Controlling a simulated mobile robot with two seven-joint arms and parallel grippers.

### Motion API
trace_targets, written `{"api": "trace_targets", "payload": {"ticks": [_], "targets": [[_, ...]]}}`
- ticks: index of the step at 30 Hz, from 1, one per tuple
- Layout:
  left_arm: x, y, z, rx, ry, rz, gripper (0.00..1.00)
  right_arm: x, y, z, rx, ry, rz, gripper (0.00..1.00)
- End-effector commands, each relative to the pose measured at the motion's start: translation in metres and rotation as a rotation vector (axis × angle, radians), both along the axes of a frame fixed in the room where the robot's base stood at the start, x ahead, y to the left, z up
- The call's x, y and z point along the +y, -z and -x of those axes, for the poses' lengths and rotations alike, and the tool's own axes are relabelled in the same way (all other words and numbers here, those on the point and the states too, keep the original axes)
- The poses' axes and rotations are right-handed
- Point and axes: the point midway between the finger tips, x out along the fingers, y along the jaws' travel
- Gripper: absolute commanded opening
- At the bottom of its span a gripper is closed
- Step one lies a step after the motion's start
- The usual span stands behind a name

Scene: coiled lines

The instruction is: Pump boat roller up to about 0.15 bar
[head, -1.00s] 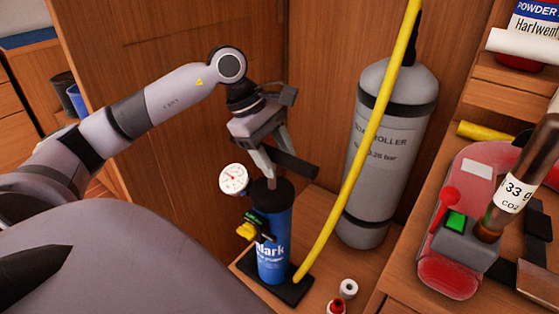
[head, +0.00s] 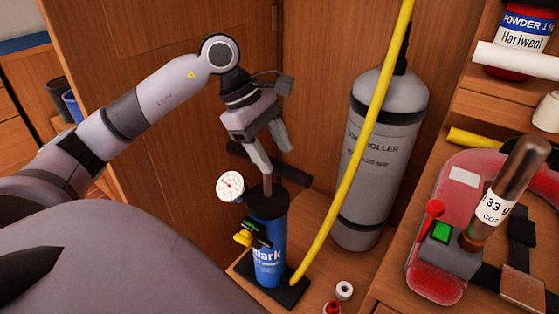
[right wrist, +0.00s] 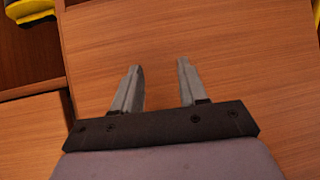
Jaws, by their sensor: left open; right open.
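The boat roller (head: 372,165) is a grey upright cylinder with black bands, standing in the wooden corner. The hand pump (head: 270,238) is a blue cylinder on a black foot, with a short rod rising to a dark crossbar handle (head: 294,174). A round white gauge (head: 230,186) sits beside the pump's top; its reading is too small to tell. A yellow hose (head: 345,192) runs from the pump's foot up past the roller. My left gripper (head: 272,157) is open, its fingers pointing down at the handle; contact cannot be told. My right gripper (right wrist: 159,68) is open and empty over wood.
At right lies a red device (head: 464,170) with a green button (head: 441,231) and a CO2 cartridge (head: 503,193). A small white ring-shaped part (head: 344,290) and a red one (head: 333,307) lie near the pump's foot. Wooden panels close in behind the pump and roller.

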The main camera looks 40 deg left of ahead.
Motion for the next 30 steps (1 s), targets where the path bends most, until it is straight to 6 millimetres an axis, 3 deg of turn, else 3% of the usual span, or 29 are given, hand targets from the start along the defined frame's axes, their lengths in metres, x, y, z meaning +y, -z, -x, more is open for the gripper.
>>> {"api": "trace_targets", "payload": {"ticks": [12, 25, 30], "targets": [[-0.021, 0.053, -0.012, 0.002, -0.001, 0.002, 0.55, -0.001, 0.005, 0.0, 0.0, -0.002, 0.003, 0.43], [-0.025, 0.064, -0.015, 0.001, -0.002, -0.001, 0.55, 0.0, 0.006, 0.0, 0.001, -0.001, 0.002, 0.43], [-0.025, 0.064, -0.015, 0.0, -0.001, -0.001, 0.0, 0.0, 0.006, 0.0, 0.001, -0.001, 0.002, 0.43]]}}
